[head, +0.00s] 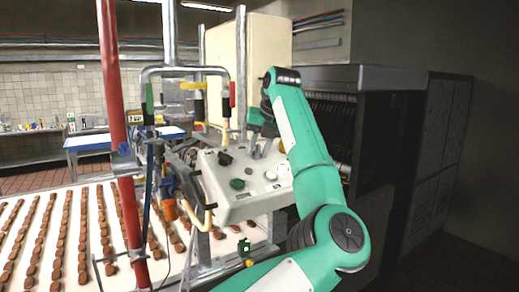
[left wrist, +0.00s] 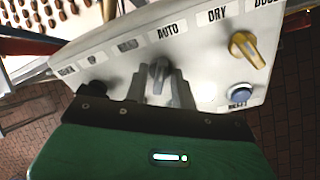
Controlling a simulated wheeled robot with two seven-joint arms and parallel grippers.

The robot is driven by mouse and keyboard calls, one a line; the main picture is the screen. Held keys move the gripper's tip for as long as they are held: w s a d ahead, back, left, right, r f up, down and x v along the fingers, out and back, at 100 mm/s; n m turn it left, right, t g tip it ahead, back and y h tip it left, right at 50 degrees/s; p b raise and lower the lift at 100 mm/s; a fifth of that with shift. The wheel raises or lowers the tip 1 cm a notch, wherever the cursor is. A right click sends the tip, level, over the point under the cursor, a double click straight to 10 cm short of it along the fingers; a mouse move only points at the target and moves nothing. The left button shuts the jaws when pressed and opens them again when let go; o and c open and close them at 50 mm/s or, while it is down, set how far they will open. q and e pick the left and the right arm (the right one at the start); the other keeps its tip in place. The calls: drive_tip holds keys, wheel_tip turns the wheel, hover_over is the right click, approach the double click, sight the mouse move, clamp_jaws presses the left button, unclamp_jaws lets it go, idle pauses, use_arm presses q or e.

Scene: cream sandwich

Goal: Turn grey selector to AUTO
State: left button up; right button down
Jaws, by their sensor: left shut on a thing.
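The grey selector (left wrist: 159,72) is on the sloping face of a white control box (left wrist: 100,58), below the AUTO label (left wrist: 168,30) in the left wrist view. A partly worn label sits left of AUTO. My left gripper (left wrist: 159,88) has one finger on each side of the selector and is shut on it. The exact angle of the selector's pointer is hard to tell. In the head view my left gripper (head: 257,147) reaches down to the far side of the control box (head: 232,206), and the selector cannot be made out there. My right gripper is not in view.
A yellow selector (left wrist: 246,48) and a blue button (left wrist: 240,94) sit to the right on the panel. In the head view a green button (head: 237,183) and black knob (head: 225,158) show. A red post (head: 116,90) and conveyor (head: 60,270) with rows of biscuits lie left.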

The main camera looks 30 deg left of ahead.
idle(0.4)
use_arm(q)
drive_tip(key=o, duration=0.6)
drive_tip(key=shift+o, duration=0.2)
drive_tip(key=shift+d+r+b, duration=0.25)
drive_tip(key=shift+r+b, duration=0.1)
drive_tip(key=shift+r, duration=0.2)
drive_tip(key=b+v, duration=0.2)
drive_tip(key=v, duration=1)
drive_tip(key=shift+r+b, duration=0.25)
drive_tip(key=shift+b, duration=0.05)
drive_tip(key=shift+s, duration=0.1)
